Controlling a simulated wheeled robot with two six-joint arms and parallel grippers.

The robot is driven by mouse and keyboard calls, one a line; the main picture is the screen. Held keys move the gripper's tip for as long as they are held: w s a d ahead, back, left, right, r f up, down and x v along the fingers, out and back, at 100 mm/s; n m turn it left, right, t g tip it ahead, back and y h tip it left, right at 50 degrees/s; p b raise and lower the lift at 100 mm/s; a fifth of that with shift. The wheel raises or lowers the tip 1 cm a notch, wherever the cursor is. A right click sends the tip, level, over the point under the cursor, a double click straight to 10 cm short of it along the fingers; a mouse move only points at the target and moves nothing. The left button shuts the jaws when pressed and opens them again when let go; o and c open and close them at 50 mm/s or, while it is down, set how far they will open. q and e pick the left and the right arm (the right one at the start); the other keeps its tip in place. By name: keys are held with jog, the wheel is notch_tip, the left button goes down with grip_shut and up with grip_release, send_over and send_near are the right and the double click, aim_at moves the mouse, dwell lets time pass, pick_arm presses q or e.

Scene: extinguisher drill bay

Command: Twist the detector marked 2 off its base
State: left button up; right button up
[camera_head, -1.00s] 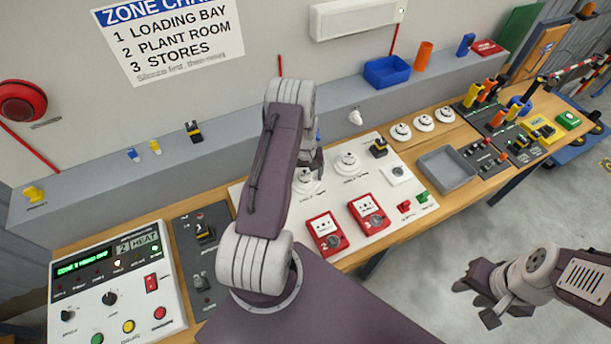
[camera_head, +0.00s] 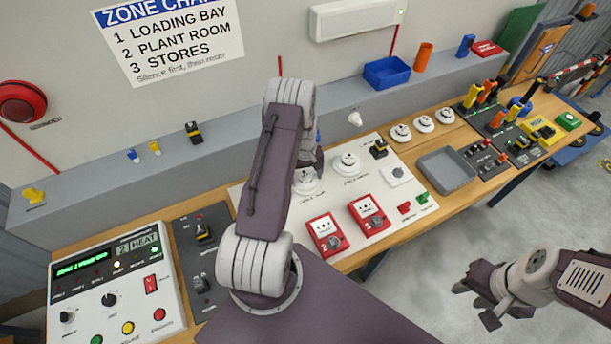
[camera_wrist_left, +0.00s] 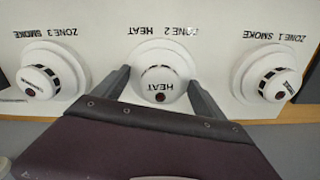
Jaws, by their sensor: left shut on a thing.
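The detector marked 2, a round white unit labelled HEAT with a small dark red spot (camera_wrist_left: 160,84), sits on its white base under "ZONE 2 HEAT" in the left wrist view. My left gripper (camera_wrist_left: 160,90) is shut on it, with one finger on each side. In the head view the detector (camera_head: 306,183) is partly hidden by my left arm, and the left gripper is mostly hidden too. My right gripper (camera_head: 474,303) is open and empty over the floor at the lower right.
The zone 3 smoke detector (camera_wrist_left: 49,73) and zone 1 smoke detector (camera_wrist_left: 268,77) flank it closely on the white board (camera_head: 375,203). Two red call points (camera_head: 326,235) stand in front. A grey tray (camera_head: 446,170) is to the right. An alarm panel (camera_head: 115,300) is at left.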

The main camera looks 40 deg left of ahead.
pick_arm(q)
jog(key=shift+r+p, duration=1.95)
jog(key=shift+r, duration=0.95)
